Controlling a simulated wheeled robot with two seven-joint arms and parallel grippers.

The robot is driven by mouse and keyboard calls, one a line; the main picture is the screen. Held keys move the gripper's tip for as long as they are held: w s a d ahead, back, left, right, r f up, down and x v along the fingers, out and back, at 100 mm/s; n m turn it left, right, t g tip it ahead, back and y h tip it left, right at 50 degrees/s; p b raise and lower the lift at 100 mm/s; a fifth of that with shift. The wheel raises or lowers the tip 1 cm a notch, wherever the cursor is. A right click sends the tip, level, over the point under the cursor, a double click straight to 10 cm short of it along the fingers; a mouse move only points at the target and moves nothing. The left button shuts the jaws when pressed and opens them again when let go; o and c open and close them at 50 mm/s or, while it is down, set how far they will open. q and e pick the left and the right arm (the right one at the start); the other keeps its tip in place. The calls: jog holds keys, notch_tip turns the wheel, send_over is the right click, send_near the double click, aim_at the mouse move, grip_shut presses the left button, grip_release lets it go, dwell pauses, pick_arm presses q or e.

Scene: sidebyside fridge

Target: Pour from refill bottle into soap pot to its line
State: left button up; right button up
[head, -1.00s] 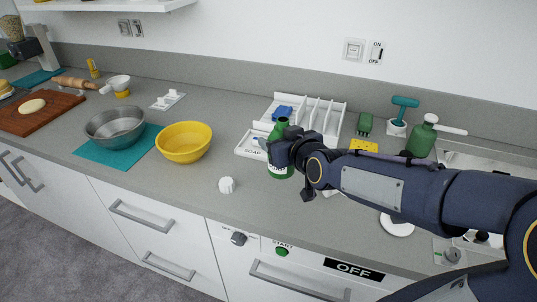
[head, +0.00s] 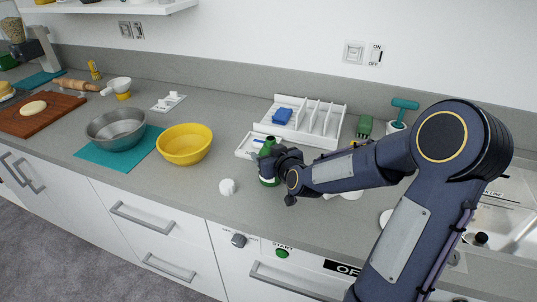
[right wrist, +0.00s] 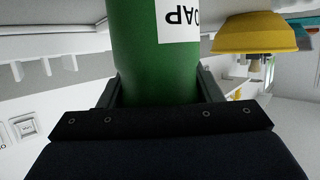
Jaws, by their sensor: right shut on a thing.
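The green refill bottle (head: 268,181), with a white label, is held by my right gripper (head: 273,166) near the front middle of the counter. It looks roughly upright in the head view. In the right wrist view the fingers are shut around the green bottle (right wrist: 150,60), whose label partly reads "SOAP". Whether its base touches the counter is not clear. A round white cap-like piece (head: 227,186) lies on the counter left of the bottle. I cannot make out the soap pot or its line; my right arm covers much of the right side. My left gripper is not in view.
A yellow bowl (head: 184,145) and a metal bowl (head: 115,131) stand to the left. A white rack (head: 316,114) with a blue sponge (head: 282,115) is behind the bottle. A sink (head: 510,215) is at right. Counter between yellow bowl and bottle is mostly clear.

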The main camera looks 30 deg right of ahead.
jog(key=o, duration=1.4)
jog(key=shift+s+f, duration=0.1)
jog(key=shift+s, duration=0.15)
jog(key=s+a+g+y, duration=0.2)
jog(key=s+a+g, duration=0.2)
jog(key=s, duration=1.1)
jog(key=s+a+g+y+b, duration=0.1)
jog(key=s+a+g+y, duration=0.2)
jog(key=s+a, duration=0.4)
jog(key=s+g, duration=0.1)
jog(key=s, duration=0.7)
jog(key=shift+a+r+m, duration=0.3)
jog(key=shift+r+m, duration=0.05)
jog(key=shift+m, duration=0.05)
